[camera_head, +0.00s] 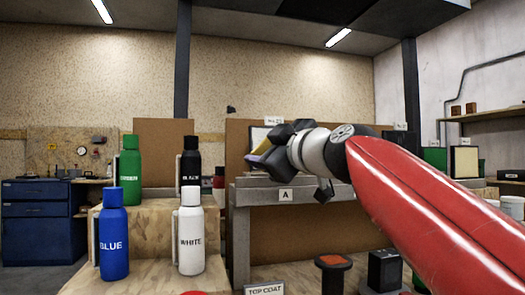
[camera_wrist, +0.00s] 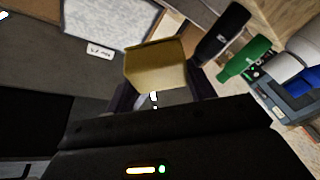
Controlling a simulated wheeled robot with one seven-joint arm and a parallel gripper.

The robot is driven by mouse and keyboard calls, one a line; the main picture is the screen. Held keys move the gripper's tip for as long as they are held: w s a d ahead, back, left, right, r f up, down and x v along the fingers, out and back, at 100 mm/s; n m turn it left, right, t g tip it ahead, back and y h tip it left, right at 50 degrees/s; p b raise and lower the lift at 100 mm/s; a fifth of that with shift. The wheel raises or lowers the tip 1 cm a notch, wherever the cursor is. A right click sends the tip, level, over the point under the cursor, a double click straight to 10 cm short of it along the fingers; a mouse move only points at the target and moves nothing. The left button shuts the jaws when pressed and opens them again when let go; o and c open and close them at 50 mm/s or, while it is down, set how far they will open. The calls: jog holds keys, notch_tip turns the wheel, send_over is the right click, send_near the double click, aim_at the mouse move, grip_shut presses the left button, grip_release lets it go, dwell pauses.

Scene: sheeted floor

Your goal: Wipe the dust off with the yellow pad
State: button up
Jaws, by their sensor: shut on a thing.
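The yellow pad (camera_wrist: 157,63) is between the dark fingers of my gripper (camera_wrist: 162,92) in the wrist view. My gripper is shut on it. In the head view my gripper (camera_head: 264,152) is over the bench marked A (camera_head: 310,190), and a small edge of the pad shows at its left side. A pale, speckled panel (camera_wrist: 108,22) with a dark frame lies beyond the pad, to its upper left in the wrist view. I cannot tell whether the pad touches anything, and I cannot make out dust for certain.
Blue (camera_head: 113,240), white (camera_head: 190,240), green (camera_head: 130,172) and black (camera_head: 190,165) bottles stand on wooden steps at the left. A small white label (camera_wrist: 100,52) lies near the panel.

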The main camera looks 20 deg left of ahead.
aim_at(255, 150)
jog(key=shift+w+a+r+t, duration=0.1)
jog(key=shift+a+r+t, duration=0.25)
jog(key=shift+a, duration=0.2)
jog(key=shift+w+a, duration=0.1)
jog(key=shift+w, duration=0.1)
jog(key=shift+w+a+f+p, duration=0.15)
jog(key=shift+w+a+p, duration=0.3)
jog(key=shift+w, duration=0.3)
jog(key=shift+w+a+f+p, duration=0.15)
jog(key=shift+w+a+p, duration=0.25)
jog(key=shift+w, duration=0.35)
jog(key=shift+w+a+f+p, duration=0.15)
jog(key=shift+w+a+p, duration=0.3)
jog(key=shift+w, duration=0.3)
jog(key=shift+w+a+f, duration=0.15)
jog(key=shift+w+a, duration=0.35)
jog(key=shift+w, duration=0.3)
jog(key=shift+d, duration=0.1)
